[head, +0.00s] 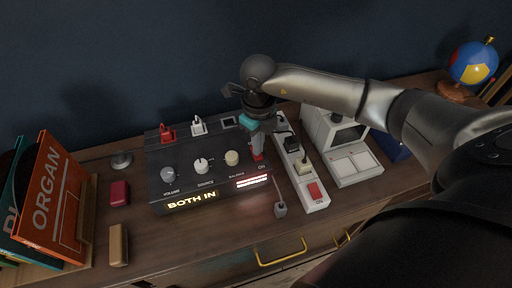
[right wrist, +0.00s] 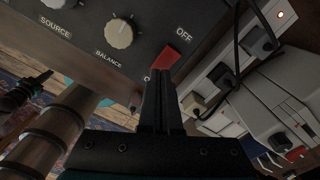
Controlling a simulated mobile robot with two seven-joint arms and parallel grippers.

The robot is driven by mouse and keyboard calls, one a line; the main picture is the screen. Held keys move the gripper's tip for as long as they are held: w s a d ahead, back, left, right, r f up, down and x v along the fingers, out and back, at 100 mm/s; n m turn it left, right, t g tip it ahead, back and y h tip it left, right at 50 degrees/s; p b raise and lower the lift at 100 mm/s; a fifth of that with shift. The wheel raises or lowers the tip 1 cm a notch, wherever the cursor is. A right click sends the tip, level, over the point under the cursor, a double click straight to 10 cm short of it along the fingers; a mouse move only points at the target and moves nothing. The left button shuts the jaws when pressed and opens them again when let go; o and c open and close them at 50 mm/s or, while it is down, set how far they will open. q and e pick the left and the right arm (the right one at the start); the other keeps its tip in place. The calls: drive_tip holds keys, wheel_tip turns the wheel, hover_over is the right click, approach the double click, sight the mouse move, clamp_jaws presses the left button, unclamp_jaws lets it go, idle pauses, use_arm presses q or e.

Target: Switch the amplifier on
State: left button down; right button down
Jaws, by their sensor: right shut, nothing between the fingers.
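An "ON" label shows below the switch in the head view. My right gripper (right wrist: 160,75) is shut and empty, its fingertips right at the switch; I cannot tell whether they touch it. In the head view, the right gripper (head: 257,150) partly hides the switch. My left gripper is not in view.
A white power strip (head: 290,165) with plugs and a red switch (head: 314,190) lies right of the amplifier, beside a white device (head: 352,160). Red and white plugs (head: 198,125) stand at the amplifier's back. Books (head: 55,205) and small blocks (head: 119,193) are at left; a globe (head: 473,62) is far right.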

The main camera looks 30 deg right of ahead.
wheel_tip(320, 180, up, 5)
drive_tip(key=p, duration=0.3)
drive_tip(key=shift+r+p, duration=0.2)
drive_tip(key=shift+p, duration=0.2)
idle(0.3)
